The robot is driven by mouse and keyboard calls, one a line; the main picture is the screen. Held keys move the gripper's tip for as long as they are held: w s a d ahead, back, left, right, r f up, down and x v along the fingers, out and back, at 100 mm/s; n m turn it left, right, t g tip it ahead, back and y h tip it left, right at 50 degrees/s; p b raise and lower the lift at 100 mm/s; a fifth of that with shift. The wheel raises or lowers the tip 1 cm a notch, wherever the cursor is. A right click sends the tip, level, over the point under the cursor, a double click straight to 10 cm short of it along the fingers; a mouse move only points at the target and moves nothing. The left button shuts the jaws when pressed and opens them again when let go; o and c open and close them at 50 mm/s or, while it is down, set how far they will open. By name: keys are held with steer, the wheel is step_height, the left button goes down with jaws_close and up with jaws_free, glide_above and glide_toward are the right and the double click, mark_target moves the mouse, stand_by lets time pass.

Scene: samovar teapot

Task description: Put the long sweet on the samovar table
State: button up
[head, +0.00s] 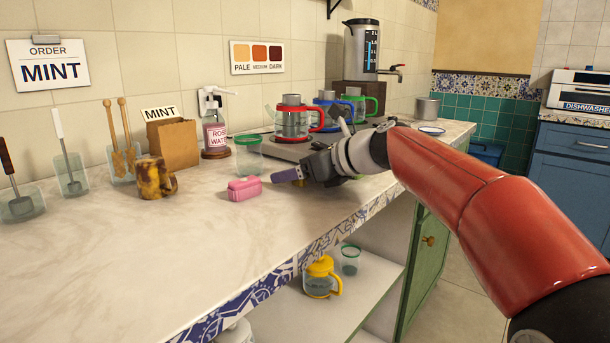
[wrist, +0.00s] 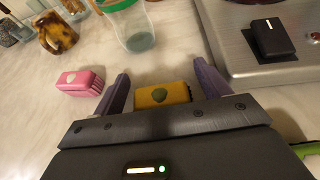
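A mustard-yellow block-shaped sweet (wrist: 162,95) with a green leaf mark lies between the fingers of my gripper (wrist: 162,72) in the wrist view. The fingers stand apart with a small gap on each side of it. I cannot tell which sweet is the long one. No separate samovar table can be made out.
A green-rimmed glass (head: 248,156) stands just behind the pink sweet. A hob (head: 290,150) carries several glass teapots. A tall urn with a tap (head: 362,48) stands at the back. A brown mug (head: 155,179) and paper bag (head: 174,146) are further left. The front-left counter is clear.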

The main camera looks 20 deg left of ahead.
steer(key=c, duration=1.1)
steer(key=shift+r, duration=0.15)
